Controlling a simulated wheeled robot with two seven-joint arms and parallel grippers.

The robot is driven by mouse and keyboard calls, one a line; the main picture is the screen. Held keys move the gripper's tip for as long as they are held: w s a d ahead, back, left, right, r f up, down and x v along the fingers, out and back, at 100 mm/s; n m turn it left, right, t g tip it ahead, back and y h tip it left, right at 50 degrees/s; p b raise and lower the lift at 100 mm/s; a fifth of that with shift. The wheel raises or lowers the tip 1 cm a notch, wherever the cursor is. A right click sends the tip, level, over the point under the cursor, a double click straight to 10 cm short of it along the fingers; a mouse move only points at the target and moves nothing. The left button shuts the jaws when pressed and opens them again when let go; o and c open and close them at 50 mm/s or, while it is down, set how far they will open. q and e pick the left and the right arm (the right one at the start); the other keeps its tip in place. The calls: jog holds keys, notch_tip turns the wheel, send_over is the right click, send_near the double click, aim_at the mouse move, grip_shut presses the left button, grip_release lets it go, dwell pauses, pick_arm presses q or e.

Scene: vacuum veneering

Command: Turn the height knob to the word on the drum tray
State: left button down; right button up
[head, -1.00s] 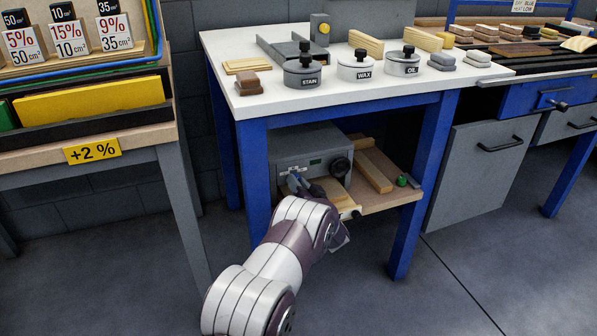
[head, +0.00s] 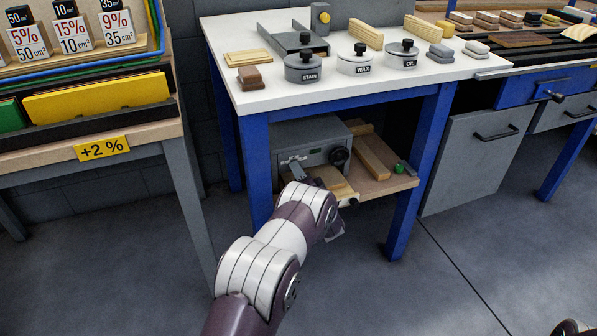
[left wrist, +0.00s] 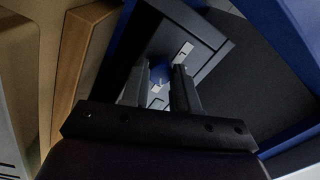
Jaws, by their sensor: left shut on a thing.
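The grey machine (head: 312,135) stands on the lower shelf under the white-topped table. A dark round knob (head: 339,155) is at the right of its front. My left gripper (head: 294,168) reaches to the left part of the machine's front, apart from that dark knob. In the left wrist view, its two fingers (left wrist: 160,88) are shut on a small blue round knob (left wrist: 160,72) on a dark panel with pale label strips. The gripper and my arm hide part of the machine's front. I cannot read any word there. My right gripper is not in view.
The lower shelf (head: 388,186) holds wooden strips (head: 372,158) and a small green item (head: 399,168) to the right. Blue table legs (head: 408,185) stand on both sides. Stain, wax and oil tins (head: 357,62) stand on the white top (head: 275,97).

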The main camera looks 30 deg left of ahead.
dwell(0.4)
pick_arm(q)
jog(key=c, duration=0.8)
grip_release()
jog(key=shift+c, duration=0.2)
jog(key=shift+d, duration=0.1)
jog(key=p+v, duration=0.3)
jog(key=v, duration=0.9)
jog(key=shift+s+d+p, duration=0.2)
jog(key=shift+p, duration=0.2)
jog(key=shift+f, duration=0.1)
